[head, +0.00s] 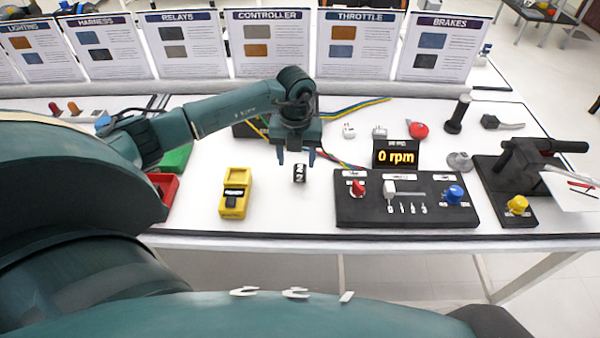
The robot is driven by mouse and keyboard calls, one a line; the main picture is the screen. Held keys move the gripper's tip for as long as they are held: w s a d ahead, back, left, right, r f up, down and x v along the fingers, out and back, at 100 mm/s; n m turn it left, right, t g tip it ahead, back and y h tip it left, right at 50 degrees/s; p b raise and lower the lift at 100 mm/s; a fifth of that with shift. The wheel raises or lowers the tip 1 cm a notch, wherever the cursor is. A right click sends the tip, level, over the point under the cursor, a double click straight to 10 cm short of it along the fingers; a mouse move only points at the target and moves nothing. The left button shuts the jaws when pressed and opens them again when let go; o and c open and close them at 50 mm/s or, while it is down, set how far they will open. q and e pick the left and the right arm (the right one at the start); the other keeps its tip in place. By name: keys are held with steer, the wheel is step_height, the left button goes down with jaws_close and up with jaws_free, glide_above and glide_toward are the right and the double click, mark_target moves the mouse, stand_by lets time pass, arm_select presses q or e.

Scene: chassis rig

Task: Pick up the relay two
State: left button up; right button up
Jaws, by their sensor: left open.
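A small black block with a white marking (299,173) stands on the white table; it appears to be relay two, but its lettering is too small to read surely. My left gripper (296,160) points down just above and behind it in the head view. Its two fingers are apart with nothing between them. The block shows below the fingertips, and I cannot tell how large the gap in height is. My right gripper is not in view.
A yellow meter (235,193) lies left of the block. A black control panel (405,212) with knobs and an "0 rpm" display (395,155) stand to its right. Red (165,187) and green (176,158) bins are partly hidden by my left arm. Coloured wires run behind the gripper.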

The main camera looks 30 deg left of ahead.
mark_target(299, 170)
arm_select(q)
steer(key=f, duration=0.5)
steer(key=shift+w+d+f+p, duration=0.1)
steer(key=shift+w+d+p, duration=0.05)
steer(key=shift+d+p, duration=0.2)
steer(key=c, duration=1.1)
